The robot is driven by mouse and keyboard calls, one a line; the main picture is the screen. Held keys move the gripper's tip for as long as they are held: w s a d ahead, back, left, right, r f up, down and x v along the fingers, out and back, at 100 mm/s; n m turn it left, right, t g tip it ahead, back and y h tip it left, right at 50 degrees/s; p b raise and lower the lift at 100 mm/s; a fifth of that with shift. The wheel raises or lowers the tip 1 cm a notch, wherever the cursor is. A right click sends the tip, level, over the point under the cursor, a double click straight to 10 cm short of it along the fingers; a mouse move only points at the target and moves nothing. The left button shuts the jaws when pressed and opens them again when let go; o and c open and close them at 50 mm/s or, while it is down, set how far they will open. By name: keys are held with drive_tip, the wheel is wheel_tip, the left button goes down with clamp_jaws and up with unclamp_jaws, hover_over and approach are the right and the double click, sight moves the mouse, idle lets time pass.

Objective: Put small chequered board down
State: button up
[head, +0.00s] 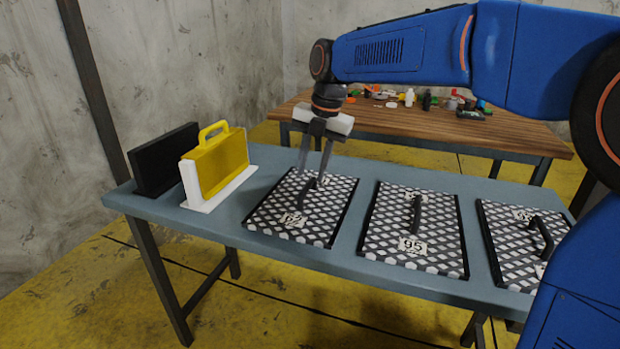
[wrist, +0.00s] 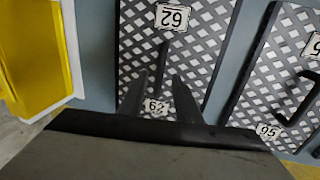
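A chequered board (head: 326,214) in black and white lies flat on the blue-grey table (head: 222,222), with dark side edges, a black handle (head: 303,196) and a tag reading 62. The same board (wrist: 204,62) fills the middle of the wrist view, with two 62 tags and its handle (wrist: 164,58). My gripper (head: 312,178) points down at this board's handle. Its fingers (wrist: 161,76) are spread on either side of the handle, with a gap showing. Contact with the handle cannot be made out. The palm side hides the board's near end in the wrist view.
A second board (head: 390,222) tagged 95 and a third board (head: 508,252) lie to the right, with narrow gaps. A yellow case (head: 222,164) in a white stand (head: 234,186) and a black panel (head: 160,162) stand left. A wooden table (head: 400,125) with small items is behind.

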wheel_tip(320, 180, up, 8)
drive_tip(key=d, duration=0.1)
drive_tip(key=shift+s+d, duration=0.25)
drive_tip(key=shift+r, duration=0.1)
